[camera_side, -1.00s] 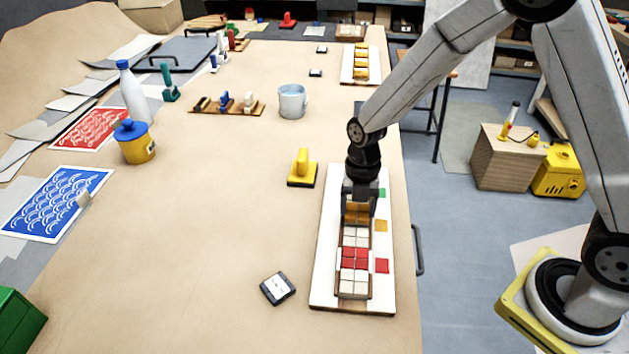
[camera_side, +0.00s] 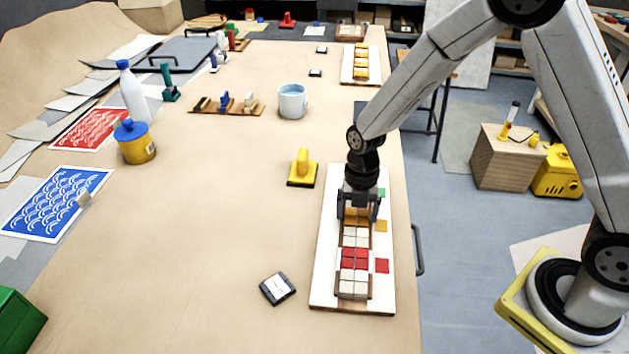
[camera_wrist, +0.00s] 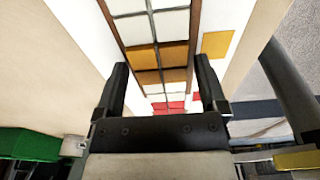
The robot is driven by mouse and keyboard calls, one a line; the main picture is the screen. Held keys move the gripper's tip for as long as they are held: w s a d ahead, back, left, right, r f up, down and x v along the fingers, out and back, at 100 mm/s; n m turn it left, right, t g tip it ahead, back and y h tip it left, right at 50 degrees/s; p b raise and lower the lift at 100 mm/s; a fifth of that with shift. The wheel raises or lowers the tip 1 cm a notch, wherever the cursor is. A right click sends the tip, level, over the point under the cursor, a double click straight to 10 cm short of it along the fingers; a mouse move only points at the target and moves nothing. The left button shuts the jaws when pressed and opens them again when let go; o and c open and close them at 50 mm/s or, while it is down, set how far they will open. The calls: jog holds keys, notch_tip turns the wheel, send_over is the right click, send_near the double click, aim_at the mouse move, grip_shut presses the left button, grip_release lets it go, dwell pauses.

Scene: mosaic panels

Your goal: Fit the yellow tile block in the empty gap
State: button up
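The yellow tile block (camera_side: 356,219) is in the tile row of the mosaic panel (camera_side: 324,285), level with the yellow marker square (camera_side: 381,226). It also shows in the wrist view as orange-yellow tiles (camera_wrist: 147,57) between the side rails, with white tiles on both sides along the row. It looks flush with them, though its exact seating cannot be told. My gripper (camera_side: 358,211) is over the block, its fingers apart outside the rails. In the wrist view my gripper (camera_wrist: 162,70) is open, with a gap between each finger and the block.
Red tiles (camera_side: 355,259) and white tiles lie further toward the front of the row. A yellow-handled float (camera_side: 302,168) and a small dark box (camera_side: 278,288) stand left of the panel. The table between them is clear.

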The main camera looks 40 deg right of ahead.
aim_at(358, 212)
jog(key=shift+r, duration=0.1)
jog(key=shift+w+d+r, duration=0.1)
jog(key=shift+r, duration=1.2)
jog(key=shift+w+d+r, duration=0.15)
jog(key=shift+r, duration=1.1)
jog(key=shift+w+d+r, duration=0.1)
jog(key=shift+r, duration=1.2)
jog(key=shift+s, duration=0.1)
jog(key=s+d+r+m+t, duration=0.1)
jog(key=s+m, duration=0.4)
jog(key=m, duration=0.8)
jog(key=s+d+r+m+t+h, duration=0.1)
jog(key=s+d+m, duration=0.3)
jog(key=m, duration=1)
jog(key=shift+s+d+t, duration=0.25)
jog(key=shift+s+t, duration=0.55)
jog(key=shift+s, duration=0.25)
